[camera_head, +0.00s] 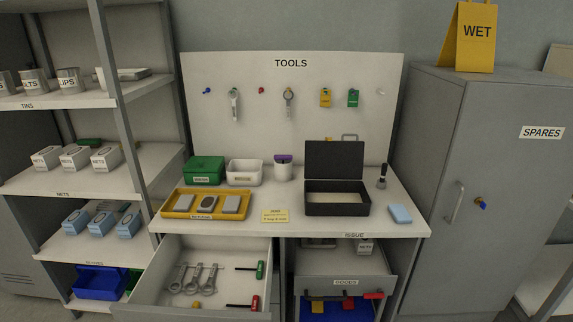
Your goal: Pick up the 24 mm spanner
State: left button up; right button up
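Three grey spanners lie side by side in the open drawer (142,297) below the bench: a left one (176,277), a middle one (193,279) and a right one (210,279). Two more spanner-like tools hang on the TOOLS board (330,73): one at the left (234,106) and one near the middle (289,104). Size marks are too small to read, so I cannot tell which is the 24 mm spanner. Neither of my grippers is in view.
The drawer also holds a green-handled tool (260,269) and a red-handled tool (254,304). An open black case (337,209) and a yellow tray (172,213) stand on the bench. Shelves (152,158) flank the left, a grey cabinet (480,190) the right.

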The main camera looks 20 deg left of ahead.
aim_at(198, 270)
jog(key=u, duration=1.35)
jog(key=i+l+z, duration=0.15)
jog(key=l, duration=0.2)
jog(key=l+z, duration=0.15)
jog(key=l, duration=0.15)
jog(key=i+l+z, duration=0.1)
jog(key=i+l, duration=0.1)
jog(key=l, duration=0.1)
